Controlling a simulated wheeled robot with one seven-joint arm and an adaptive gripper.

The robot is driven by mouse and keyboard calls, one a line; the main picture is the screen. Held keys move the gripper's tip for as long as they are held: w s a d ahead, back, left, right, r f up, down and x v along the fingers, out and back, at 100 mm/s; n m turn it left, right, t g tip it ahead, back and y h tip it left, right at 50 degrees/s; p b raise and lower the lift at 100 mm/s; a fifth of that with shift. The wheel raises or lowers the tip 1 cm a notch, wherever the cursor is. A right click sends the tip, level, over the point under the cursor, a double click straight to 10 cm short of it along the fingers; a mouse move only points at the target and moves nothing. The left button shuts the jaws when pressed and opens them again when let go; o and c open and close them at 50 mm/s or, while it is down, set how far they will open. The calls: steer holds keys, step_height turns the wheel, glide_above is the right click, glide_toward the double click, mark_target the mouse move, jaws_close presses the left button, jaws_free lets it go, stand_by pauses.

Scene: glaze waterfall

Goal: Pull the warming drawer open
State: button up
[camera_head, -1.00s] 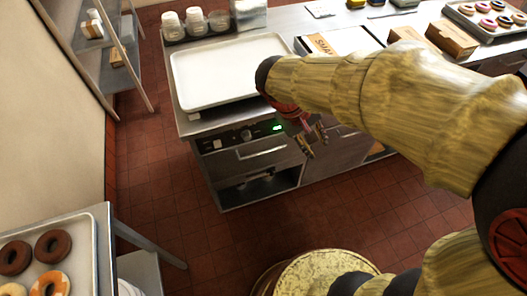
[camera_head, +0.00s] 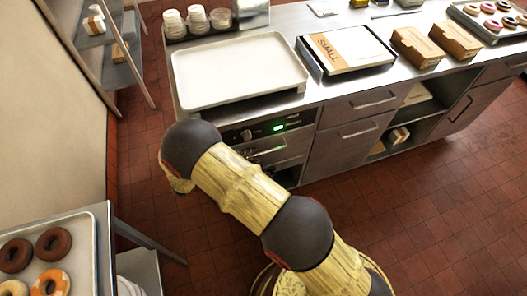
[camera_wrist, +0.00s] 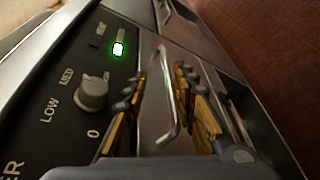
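The warming drawer (camera_head: 292,148) is a grey metal front below a black control panel (camera_head: 285,127) with a knob and a green light. It looks shut. Its bar handle (camera_head: 268,151) is partly hidden by my arm in the head view. In the wrist view, the handle (camera_wrist: 177,105) runs lengthwise between the two fingers of my gripper (camera_wrist: 163,75). The fingers are apart, one on each side of the bar, with gaps visible. I cannot tell how deep the handle sits between them. My gripper is mostly hidden in the head view.
An empty white tray (camera_head: 240,70) lies on the counter above the drawer. A tray of donuts (camera_head: 92,262) stands at the lower left. A shelf rack (camera_head: 118,60) stands at the upper left. The red tiled floor (camera_head: 430,210) is clear at the right.

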mark_target(263, 153)
steer(key=shift+n+t, duration=0.4)
steer(key=shift+t, duration=0.1)
steer(key=w+d+f+b, duration=0.1)
steer(key=w+d+f, duration=0.1)
steer(key=w+d+f+b, duration=0.1)
steer(key=w+d, duration=0.1)
steer(key=d, duration=0.1)
steer(key=shift+w+f, duration=0.1)
steer(key=shift+f, duration=0.3)
steer(key=c, duration=0.4)
jaws_close()
